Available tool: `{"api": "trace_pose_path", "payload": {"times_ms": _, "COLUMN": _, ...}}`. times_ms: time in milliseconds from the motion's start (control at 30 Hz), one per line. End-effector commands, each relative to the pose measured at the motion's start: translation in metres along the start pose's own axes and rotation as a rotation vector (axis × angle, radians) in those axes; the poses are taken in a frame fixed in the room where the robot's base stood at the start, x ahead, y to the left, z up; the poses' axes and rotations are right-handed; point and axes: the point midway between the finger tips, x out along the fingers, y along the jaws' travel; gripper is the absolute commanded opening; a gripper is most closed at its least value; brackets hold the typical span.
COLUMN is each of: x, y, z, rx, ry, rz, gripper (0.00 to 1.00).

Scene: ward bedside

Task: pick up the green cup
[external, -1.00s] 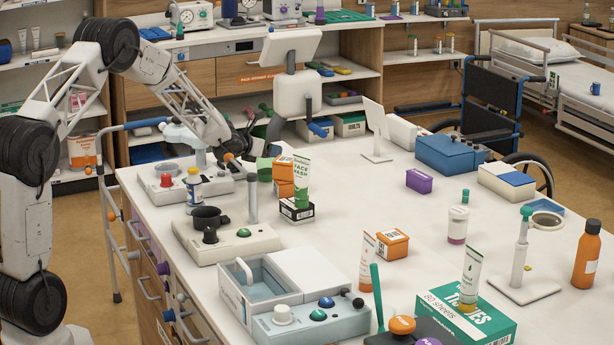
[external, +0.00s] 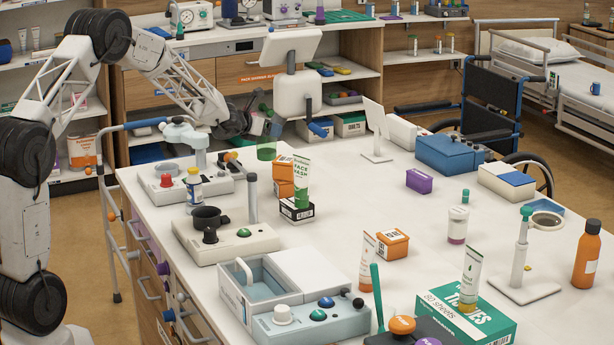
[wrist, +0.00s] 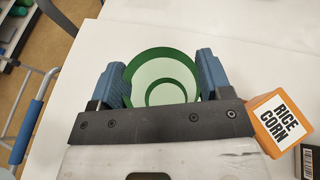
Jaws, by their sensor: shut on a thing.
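The near part of the cup is hidden by the gripper body.
A face wash tube (external: 302,182) stands in front. A device with a red knob (external: 166,181) is at the left.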

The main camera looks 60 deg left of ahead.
Motion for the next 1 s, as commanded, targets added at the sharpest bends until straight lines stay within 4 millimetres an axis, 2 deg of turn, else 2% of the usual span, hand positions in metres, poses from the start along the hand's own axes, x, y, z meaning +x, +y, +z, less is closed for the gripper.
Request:
{"api": "trace_pose_path", "payload": {"times_ms": 133, "x": -0.008, "y": -0.001, "z": 0.019, "rx": 0.001, "ry": -0.001, "rz": 0.0, "gripper": 0.36}}
{"api": "trace_pose_path", "payload": {"times_ms": 300, "x": -0.012, "y": -0.002, "z": 0.029, "rx": 0.0, "ry": 0.0, "rz": 0.0, "gripper": 0.36}}
{"api": "trace_pose_path", "payload": {"times_ms": 1000, "x": -0.013, "y": -0.002, "z": 0.031, "rx": 0.0, "ry": 0.001, "rz": 0.0, "gripper": 0.36}}
